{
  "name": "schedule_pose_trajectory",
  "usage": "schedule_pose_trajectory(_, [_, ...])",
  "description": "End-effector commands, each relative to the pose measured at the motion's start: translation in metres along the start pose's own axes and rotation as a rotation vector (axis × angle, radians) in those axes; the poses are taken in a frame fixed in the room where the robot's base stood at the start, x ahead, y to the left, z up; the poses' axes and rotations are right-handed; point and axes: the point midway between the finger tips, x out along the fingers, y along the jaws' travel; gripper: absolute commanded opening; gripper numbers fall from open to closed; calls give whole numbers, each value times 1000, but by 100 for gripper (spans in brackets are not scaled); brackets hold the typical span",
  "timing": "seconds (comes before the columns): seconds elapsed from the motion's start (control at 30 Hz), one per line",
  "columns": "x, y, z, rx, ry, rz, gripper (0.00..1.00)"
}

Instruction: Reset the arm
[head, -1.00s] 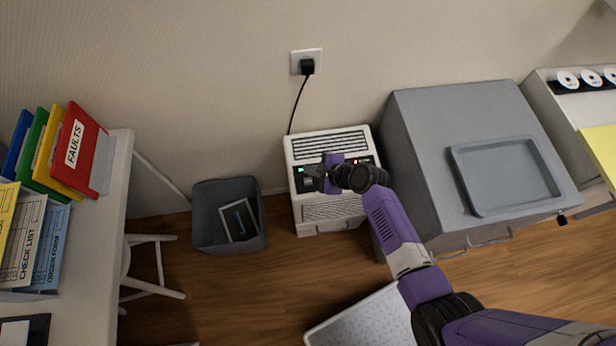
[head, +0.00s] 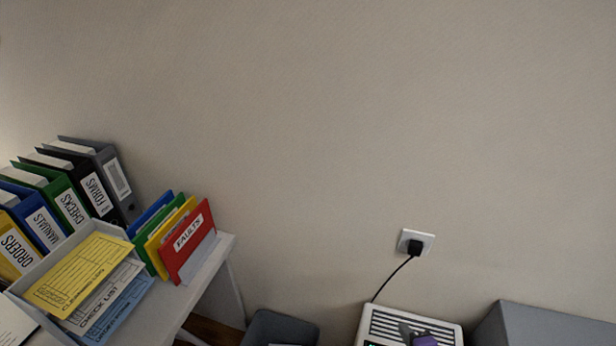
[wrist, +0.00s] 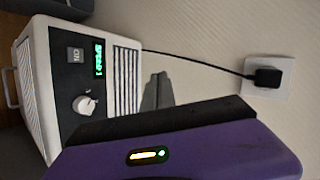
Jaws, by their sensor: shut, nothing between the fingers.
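My gripper (wrist: 158,84) shows in the wrist view as grey fingers closed together, past a dark bar and my purple wrist housing. Nothing is held. In the head view only the tip of my gripper (head: 405,331) and a bit of purple show at the bottom edge, over the white vented machine (head: 440,322). The rest of my arm is out of that view. In the wrist view the machine (wrist: 125,62) lies to the left of the fingers, with a lit green display (wrist: 98,58), a dark button (wrist: 75,55) and a white knob (wrist: 85,104).
A black plug sits in the wall socket (head: 428,239), its cord running down to the machine. A grey cabinet (head: 545,326) stands right of it, a grey bin (head: 285,325) left. A white desk (head: 205,283) holds binders and a paper tray. The wall above is clear.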

Motion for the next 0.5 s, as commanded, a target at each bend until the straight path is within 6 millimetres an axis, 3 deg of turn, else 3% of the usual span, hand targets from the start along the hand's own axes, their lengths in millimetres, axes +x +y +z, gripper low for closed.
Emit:
schedule_pose_trajectory(0.27, [-87,-8,2,-484,181,-125,0])
schedule_pose_trajectory(0.5, [-196,-16,20,-912,334,-186,0])
